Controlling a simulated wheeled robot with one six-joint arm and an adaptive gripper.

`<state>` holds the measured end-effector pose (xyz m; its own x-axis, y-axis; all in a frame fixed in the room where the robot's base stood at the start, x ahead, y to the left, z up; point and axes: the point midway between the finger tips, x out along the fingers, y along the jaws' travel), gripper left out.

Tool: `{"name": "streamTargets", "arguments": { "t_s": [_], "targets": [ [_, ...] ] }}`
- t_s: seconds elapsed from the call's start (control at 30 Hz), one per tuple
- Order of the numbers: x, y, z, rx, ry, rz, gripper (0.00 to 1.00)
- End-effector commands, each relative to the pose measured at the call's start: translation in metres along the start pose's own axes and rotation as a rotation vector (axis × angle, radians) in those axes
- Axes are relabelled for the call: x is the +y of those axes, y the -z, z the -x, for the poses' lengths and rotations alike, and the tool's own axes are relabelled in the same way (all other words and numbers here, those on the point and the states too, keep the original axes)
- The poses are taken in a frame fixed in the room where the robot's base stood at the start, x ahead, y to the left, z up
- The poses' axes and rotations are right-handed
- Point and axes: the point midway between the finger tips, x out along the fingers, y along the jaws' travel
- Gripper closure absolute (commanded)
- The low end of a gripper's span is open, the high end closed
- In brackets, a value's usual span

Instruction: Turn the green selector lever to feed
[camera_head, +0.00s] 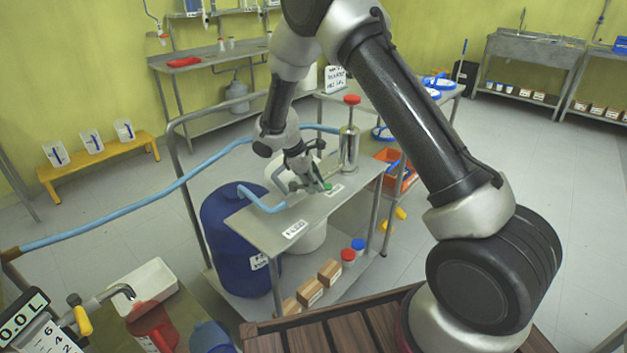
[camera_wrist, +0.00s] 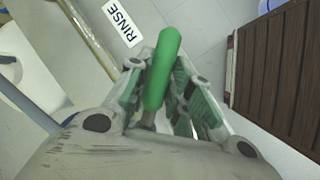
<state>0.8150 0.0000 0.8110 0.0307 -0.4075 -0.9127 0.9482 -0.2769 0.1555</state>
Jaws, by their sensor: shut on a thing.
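The green selector lever (camera_wrist: 162,68) stands between the fingers of my gripper (camera_wrist: 160,85) in the wrist view, and the fingers are closed around it. In the head view my gripper (camera_head: 320,183) is low over the steel table (camera_head: 270,222), and only a bit of the lever's green (camera_head: 328,187) shows by the fingertips. A white RINSE label (camera_wrist: 124,21) lies just beyond the lever's tip in the wrist view. A second white label (camera_head: 294,229) is on the table nearer its left front end; its text is too small to read surely. The lever's base is mostly hidden.
A steel cylinder with a red cap (camera_head: 349,147) stands right behind my gripper. Small boxes (camera_head: 329,271) and capped jars (camera_head: 348,256) sit on the lower shelf.

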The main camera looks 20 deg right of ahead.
Motion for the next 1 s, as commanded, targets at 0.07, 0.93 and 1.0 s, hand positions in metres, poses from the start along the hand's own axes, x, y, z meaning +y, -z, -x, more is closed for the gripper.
{"name": "streamTargets", "arguments": {
  "t_s": [0.07,0.93,1.0],
  "targets": [
    [-0.004,0.001,0.001,-0.011,0.026,-0.064,1.00],
    [-0.040,0.013,0.013,-0.106,0.256,-0.619,1.00],
    [-0.041,0.014,0.013,-0.108,0.261,-0.632,1.00]
  ]
}}
